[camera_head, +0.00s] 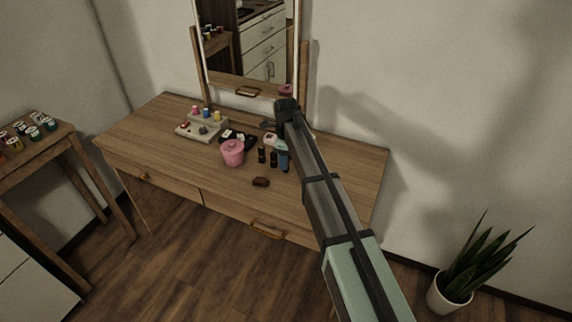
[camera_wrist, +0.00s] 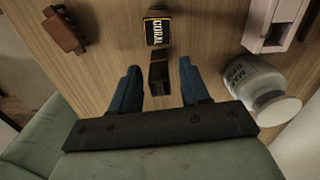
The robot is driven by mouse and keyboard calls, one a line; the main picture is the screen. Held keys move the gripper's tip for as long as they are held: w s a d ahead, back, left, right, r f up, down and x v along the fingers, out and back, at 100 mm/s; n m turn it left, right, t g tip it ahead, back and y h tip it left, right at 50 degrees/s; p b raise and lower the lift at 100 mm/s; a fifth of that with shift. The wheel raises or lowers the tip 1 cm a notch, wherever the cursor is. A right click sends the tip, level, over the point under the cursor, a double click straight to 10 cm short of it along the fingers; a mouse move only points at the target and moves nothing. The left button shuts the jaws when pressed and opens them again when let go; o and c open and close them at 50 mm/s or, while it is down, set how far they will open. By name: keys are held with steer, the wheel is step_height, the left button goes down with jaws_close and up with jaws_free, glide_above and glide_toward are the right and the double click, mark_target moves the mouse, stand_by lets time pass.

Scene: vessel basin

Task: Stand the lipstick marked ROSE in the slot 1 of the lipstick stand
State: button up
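In the wrist view, my gripper (camera_wrist: 160,84) is open, with its two blue fingers either side of a dark upright lipstick (camera_wrist: 158,72). Its label is not readable, and I cannot tell whether the fingers touch it. Another dark lipstick (camera_wrist: 157,28) just beyond it reads CORAL. In the head view, two small dark tubes, one at the left (camera_head: 262,155) and one at the right (camera_head: 273,159), stand beside my gripper (camera_head: 283,160). No ROSE label is legible. A low dark holder (camera_head: 237,137) lies behind the pink jar; I cannot tell whether it is the lipstick stand.
A pink jar (camera_head: 232,153) stands left of the tubes. A white jar (camera_wrist: 255,82) and a pale box (camera_wrist: 272,22) are close on the wrist view's right. A red-brown clip (camera_wrist: 64,32) lies left. A bottle rack (camera_head: 200,128) and mirror (camera_head: 247,50) are behind. The table's right side is clear.

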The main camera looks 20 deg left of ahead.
jaws_close()
stand_by(0.3)
step_height(320, 180, up, 9)
steer(key=shift+a+r, duration=0.25)
steer(key=shift+a, duration=0.05)
steer(key=w+a+r, duration=0.1)
steer(key=w+a, duration=1.2)
steer(key=shift+m, duration=0.4)
steer(key=shift+s+d+f, duration=0.1)
steer(key=shift+d+f, duration=0.05)
steer(key=shift+f, duration=4.65)
